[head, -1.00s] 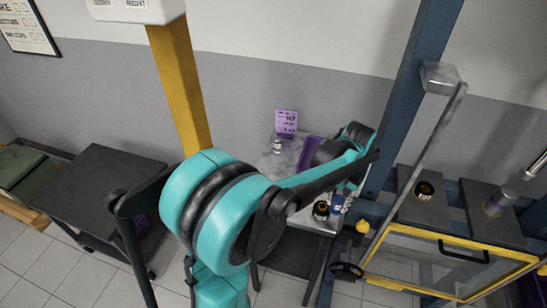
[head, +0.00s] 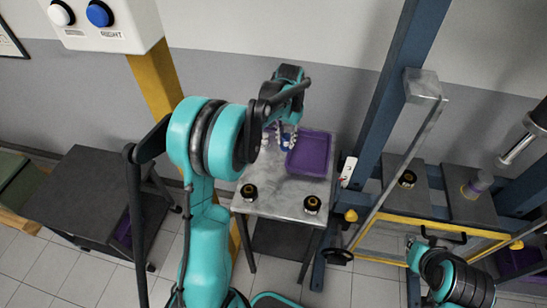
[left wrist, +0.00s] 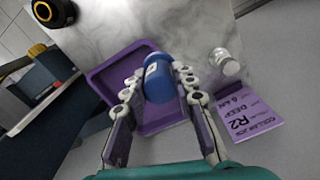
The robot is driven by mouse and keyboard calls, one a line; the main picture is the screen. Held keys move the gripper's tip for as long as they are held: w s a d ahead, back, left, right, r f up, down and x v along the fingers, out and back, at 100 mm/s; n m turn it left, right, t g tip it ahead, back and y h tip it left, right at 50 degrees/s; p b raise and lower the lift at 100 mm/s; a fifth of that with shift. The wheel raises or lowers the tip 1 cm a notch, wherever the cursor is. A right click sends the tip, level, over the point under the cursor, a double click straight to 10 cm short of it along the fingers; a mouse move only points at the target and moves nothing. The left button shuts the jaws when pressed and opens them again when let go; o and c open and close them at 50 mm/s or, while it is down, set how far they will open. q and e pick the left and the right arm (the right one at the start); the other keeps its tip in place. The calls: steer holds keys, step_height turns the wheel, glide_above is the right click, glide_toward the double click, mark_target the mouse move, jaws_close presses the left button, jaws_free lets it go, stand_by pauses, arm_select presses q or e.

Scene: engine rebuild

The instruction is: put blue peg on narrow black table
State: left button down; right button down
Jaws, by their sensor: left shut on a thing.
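The blue peg (left wrist: 158,82) is a short blue cylinder with a white label. My left gripper (left wrist: 160,88) is shut on it, with a finger on each side. In the head view my left gripper (head: 285,138) is over the back of the light-topped table (head: 270,205), and a bit of blue shows between its fingers. The peg appears just over the purple tray (left wrist: 97,82); I cannot tell whether it touches it. A dark, narrow-looking table (head: 85,195) stands at the left.
Two black-and-gold rings stand at the light table's front. A silver cylinder (left wrist: 224,62) and a purple card (left wrist: 245,118) are near the tray. A blue post (head: 385,110) and a yellow-framed guard (head: 440,230) stand at the right. A yellow post (head: 158,85) stands behind my left arm.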

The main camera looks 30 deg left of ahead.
arm_select(q)
steer(key=s+a+f, duration=0.1)
steer(key=a+f, duration=0.1)
steer(key=s+a+f+b, duration=0.1)
steer(key=s+a+f, duration=0.1)
steer(key=a, duration=0.1)
steer(key=s+a+f, duration=0.1)
steer(key=a+f, duration=0.1)
steer(key=a, duration=0.1)
steer(key=shift+s+a, duration=0.2)
steer(key=shift+s, duration=0.15)
steer(key=shift+a+f+b, duration=0.1)
steer(key=shift+f+b, duration=0.5)
steer(key=shift+f, duration=1.4)
steer(key=shift+f, duration=0.2)
steer(key=c, duration=1.2)
jaws_free()
steer(key=shift+r, duration=0.15)
